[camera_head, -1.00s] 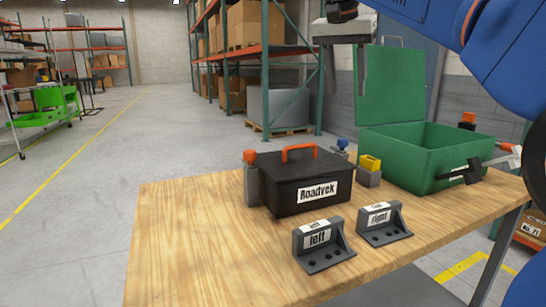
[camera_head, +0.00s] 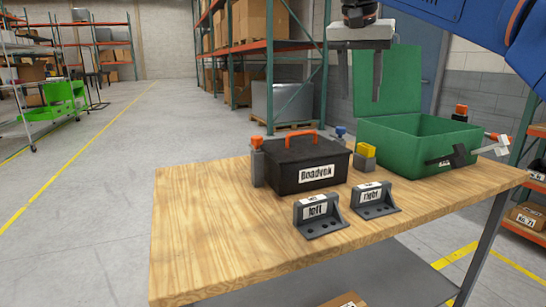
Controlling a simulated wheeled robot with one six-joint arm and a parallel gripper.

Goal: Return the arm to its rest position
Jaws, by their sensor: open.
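My gripper (camera_head: 360,82) hangs at the upper right with its two grey fingers pointing down, apart and with nothing between them. It is above the table's back edge, in front of the open lid of the green box (camera_head: 415,150). My blue arm (camera_head: 470,20) reaches in from the upper right corner. Below the gripper, a black case (camera_head: 290,170) with an orange handle and a "Roadvek" label stands on the wooden table (camera_head: 200,220). The gripper touches nothing that I can see.
Two grey brackets marked left (camera_head: 318,217) and right (camera_head: 373,200) stand in front of the case. A yellow-topped block (camera_head: 365,157) stands beside it. A black clamp-like part (camera_head: 458,157) is at the green box's front. The table's left side is bare.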

